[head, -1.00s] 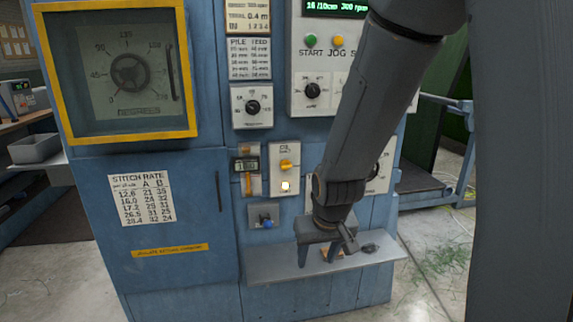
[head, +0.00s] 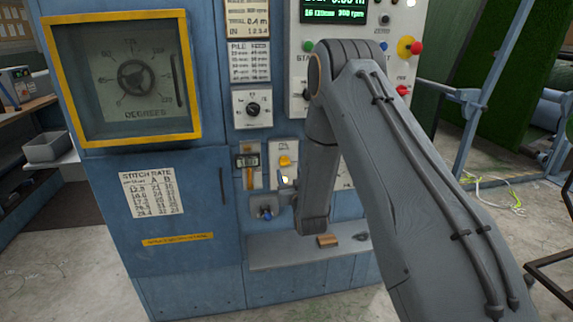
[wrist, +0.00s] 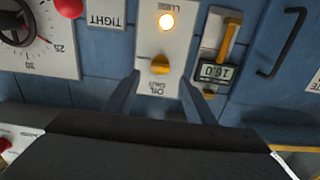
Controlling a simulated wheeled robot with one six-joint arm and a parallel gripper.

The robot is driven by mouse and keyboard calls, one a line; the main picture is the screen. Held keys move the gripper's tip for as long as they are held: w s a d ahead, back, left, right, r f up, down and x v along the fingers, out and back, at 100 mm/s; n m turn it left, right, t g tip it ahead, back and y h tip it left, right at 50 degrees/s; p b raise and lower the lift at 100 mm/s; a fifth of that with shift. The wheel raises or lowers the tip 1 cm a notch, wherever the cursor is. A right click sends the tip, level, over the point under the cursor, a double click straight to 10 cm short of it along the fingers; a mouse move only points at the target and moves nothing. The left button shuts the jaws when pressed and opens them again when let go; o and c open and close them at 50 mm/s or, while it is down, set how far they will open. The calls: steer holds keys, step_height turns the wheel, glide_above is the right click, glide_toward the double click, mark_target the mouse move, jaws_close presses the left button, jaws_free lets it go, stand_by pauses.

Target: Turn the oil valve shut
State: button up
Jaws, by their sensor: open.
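A pale panel (head: 273,181) with a yellow knob (head: 285,161) and a lit lamp is on the blue cabinet front. Its label is blurred but seems to begin with OIL, so I take the knob as the oil valve. The wrist view is upside down and shows the knob (wrist: 160,65) near its centre, with the lamp (wrist: 166,21) above it in the picture. My gripper (wrist: 159,80) is open, one finger on each side of the knob in the picture; contact is not visible. In the head view my arm hides most of the gripper.
A small digital gauge with a yellow strip (wrist: 216,71) is beside the panel. A blue-handled fitting (head: 266,213) is below it. A shelf (head: 275,254) with a small wooden block (head: 328,241) juts out lower down. A red knob (wrist: 69,6) is near a dial.

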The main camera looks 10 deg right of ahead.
mark_target(285, 163)
steer(key=w+p, duration=0.1)
steer(key=w, duration=0.6)
steer(key=shift+p, duration=0.4)
steer(key=c, duration=1)
steer(key=shift+c, duration=0.2)
steer(key=shift+n+b, duration=5.4)
steer(key=shift+n, duration=3.6)
